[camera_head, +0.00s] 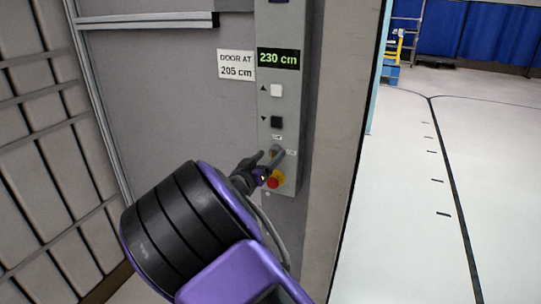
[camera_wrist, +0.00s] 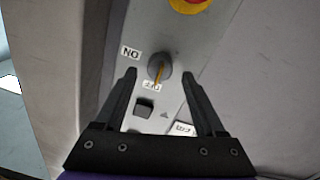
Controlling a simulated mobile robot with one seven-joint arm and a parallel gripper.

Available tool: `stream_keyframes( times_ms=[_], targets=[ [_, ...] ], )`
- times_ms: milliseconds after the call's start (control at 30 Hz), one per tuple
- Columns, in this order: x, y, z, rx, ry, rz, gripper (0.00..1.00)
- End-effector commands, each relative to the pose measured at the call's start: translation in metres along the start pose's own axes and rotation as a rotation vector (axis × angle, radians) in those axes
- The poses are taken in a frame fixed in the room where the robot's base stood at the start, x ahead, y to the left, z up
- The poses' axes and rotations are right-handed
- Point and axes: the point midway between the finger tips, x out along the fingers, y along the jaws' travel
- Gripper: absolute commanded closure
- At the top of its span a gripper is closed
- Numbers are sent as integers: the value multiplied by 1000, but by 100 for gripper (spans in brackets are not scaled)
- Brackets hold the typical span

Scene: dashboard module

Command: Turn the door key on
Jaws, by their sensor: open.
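In the wrist view the mark points at the label reading OFF (camera_wrist: 151,86), and the ON label (camera_wrist: 131,53) is at the knob's upper left. My gripper (camera_wrist: 158,73) is open, with one finger on each side of the knob and a visible gap to it on both sides. Depth to the panel is hard to judge. In the head view my gripper (camera_head: 268,159) is at the panel's lower part and largely hides the key.
A red and yellow emergency stop button (camera_head: 273,182) sits just below the key in the head view. White (camera_head: 277,90) and black (camera_head: 276,122) buttons are above. The display (camera_head: 278,59) reads 230 cm; a sign (camera_head: 236,65) reads DOOR AT 205 cm. Open floor (camera_head: 460,180) is right.

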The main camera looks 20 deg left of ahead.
Motion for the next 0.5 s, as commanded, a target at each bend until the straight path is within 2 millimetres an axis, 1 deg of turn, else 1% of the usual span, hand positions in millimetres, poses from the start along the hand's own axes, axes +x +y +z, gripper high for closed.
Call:
stream_keyframes(
  times_ms=[33, 133, 433, 467, 500],
  targets=[
    [6, 0, 0, -1, 0, 1, 28],
    [11, 0, 0, -1, 0, 0, 28],
    [13, 0, 0, -1, 0, 0, 28],
    [13, 0, 0, -1, 0, 0, 32],
    [13, 0, 0, -1, 0, 0, 39]
  ],
)
